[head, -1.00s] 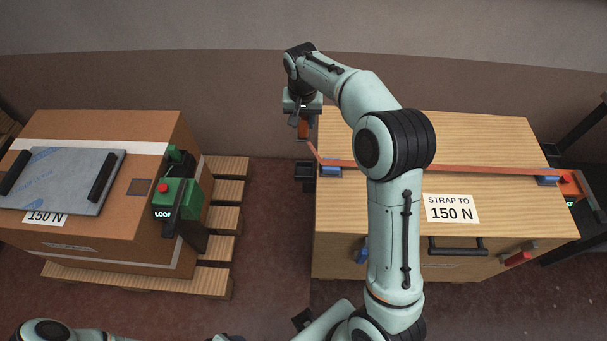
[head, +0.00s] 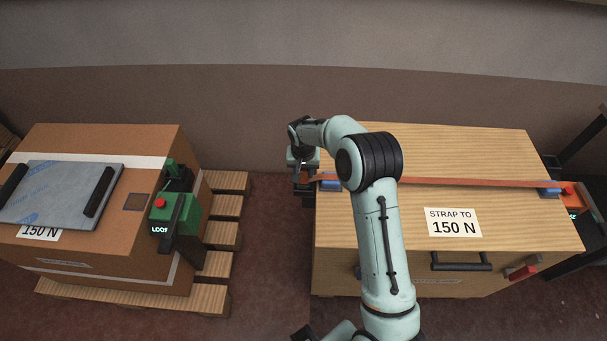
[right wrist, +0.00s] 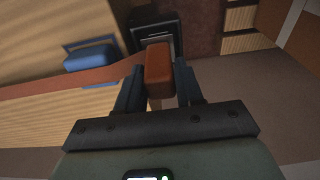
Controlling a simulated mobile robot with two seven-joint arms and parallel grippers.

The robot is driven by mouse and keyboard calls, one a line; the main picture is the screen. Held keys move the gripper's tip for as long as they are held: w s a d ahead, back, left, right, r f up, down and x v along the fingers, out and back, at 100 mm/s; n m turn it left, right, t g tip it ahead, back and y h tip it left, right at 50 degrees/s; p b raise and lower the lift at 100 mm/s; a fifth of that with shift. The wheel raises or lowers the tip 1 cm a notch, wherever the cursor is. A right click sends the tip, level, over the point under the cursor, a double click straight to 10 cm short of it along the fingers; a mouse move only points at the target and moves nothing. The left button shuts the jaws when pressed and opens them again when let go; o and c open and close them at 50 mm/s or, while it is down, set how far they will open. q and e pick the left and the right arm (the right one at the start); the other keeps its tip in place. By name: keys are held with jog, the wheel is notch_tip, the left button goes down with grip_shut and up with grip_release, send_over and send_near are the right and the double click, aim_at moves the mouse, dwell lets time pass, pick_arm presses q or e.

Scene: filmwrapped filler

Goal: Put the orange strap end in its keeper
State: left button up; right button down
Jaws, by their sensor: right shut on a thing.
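The orange strap (head: 460,183) runs across the top of the wooden crate (head: 480,155), over blue corner pieces at its left (head: 329,184) and right edges. My right gripper (head: 303,184) is at the crate's left edge. In the right wrist view its fingers (right wrist: 158,90) are shut on the orange strap end (right wrist: 158,64), a thick block. A black open-topped holder (right wrist: 155,33), seemingly the keeper, lies just beyond the strap end in that view. Whether they touch is unclear. In the head view the arm partly hides that area. My left gripper is not in view.
A device with a red button (head: 567,191) sits at the crate's right side. At left, a brown carton (head: 150,145) on a pallet bears a grey plate (head: 60,190) and a green device (head: 185,212). Floor shows between carton and crate.

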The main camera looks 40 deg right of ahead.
aim_at(303, 186)
jog(key=shift+f, duration=1.15)
jog(key=shift+f, duration=0.2)
jog(key=c, duration=0.7)
grip_release()
jog(key=shift+r, duration=0.15)
jog(key=r, duration=0.8)
jog(key=s+a+r, duration=0.1)
jog(key=r, duration=0.3)
jog(key=shift+s, duration=0.1)
